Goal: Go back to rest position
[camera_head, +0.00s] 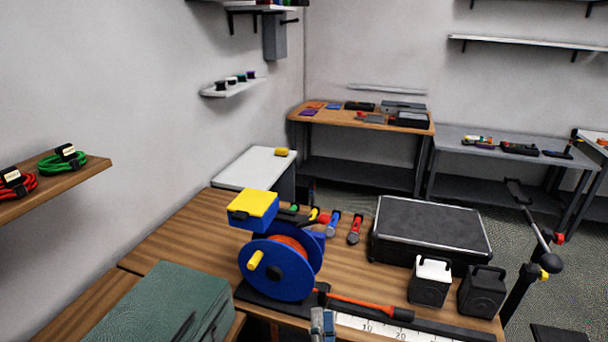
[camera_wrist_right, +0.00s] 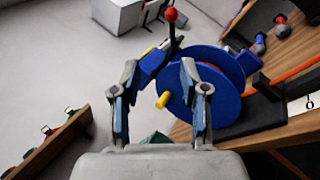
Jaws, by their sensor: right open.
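My right gripper (camera_wrist_right: 160,110) is open in the right wrist view, its two fingers apart with nothing seen held between them. In the head view only part of it (camera_head: 322,325) shows at the bottom edge, in front of the table's near side. A blue cable reel (camera_head: 285,268) with a yellow handle and orange cable stands upright on the wooden table (camera_head: 175,240). The reel (camera_wrist_right: 222,90) lies beyond the fingers in the wrist view; contact with it cannot be made out. My left gripper is not in view.
A yellow-topped blue box (camera_head: 253,207) sits by the reel. A green case (camera_head: 155,305) lies front left. A wall shelf (camera_head: 60,188) holds red and green cables.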

